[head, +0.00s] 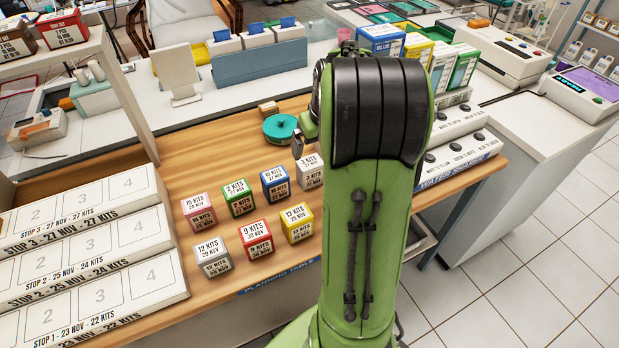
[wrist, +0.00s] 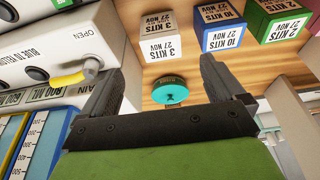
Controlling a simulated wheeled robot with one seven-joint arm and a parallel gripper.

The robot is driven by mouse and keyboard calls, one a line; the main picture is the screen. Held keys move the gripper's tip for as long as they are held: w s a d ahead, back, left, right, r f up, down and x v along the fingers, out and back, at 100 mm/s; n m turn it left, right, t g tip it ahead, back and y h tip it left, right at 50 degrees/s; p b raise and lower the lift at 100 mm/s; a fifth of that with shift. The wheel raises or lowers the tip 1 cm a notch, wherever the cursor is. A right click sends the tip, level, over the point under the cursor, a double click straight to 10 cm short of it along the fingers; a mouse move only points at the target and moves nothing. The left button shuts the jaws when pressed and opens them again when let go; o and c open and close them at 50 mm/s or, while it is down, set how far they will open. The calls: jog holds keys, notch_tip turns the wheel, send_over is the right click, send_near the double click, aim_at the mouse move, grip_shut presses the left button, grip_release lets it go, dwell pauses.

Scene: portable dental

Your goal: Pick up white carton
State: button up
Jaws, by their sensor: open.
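A white carton (head: 310,172) labelled 3 KITS, 27 NOV stands at the right end of the back row of small cartons, partly hidden by my arm. It also shows at the top of the wrist view (wrist: 160,38). Another pale, greyish-white carton (head: 212,256), labelled 12 KITS, stands at the front left of the group. My gripper (wrist: 161,66) is open and empty, with its fingers wide apart. In the wrist view, the 3 KITS carton lies beyond the fingertips, apart from them. In the head view, my arm hides most of the gripper.
Blue (head: 275,182), green (head: 237,197), pink (head: 198,212), red (head: 256,237) and yellow (head: 297,222) cartons stand nearby. A teal round object (head: 280,127) lies behind. A stepped white rack (head: 85,260) is left; a white switch unit (head: 460,145) is right. Bare wood lies behind the cartons.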

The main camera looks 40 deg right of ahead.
aim_at(309, 170)
jog(key=b+x, duration=0.4)
jog(key=x, duration=0.9)
jog(key=shift+w+f, duration=0.2)
jog(key=shift+f, duration=0.2)
jog(key=shift+r, duration=0.15)
jog(key=shift+c, duration=1)
jog(key=c, duration=0.9)
jog(key=shift+o, duration=0.2)
notch_tip(309, 170, up, 10)
jog(key=p, duration=0.3)
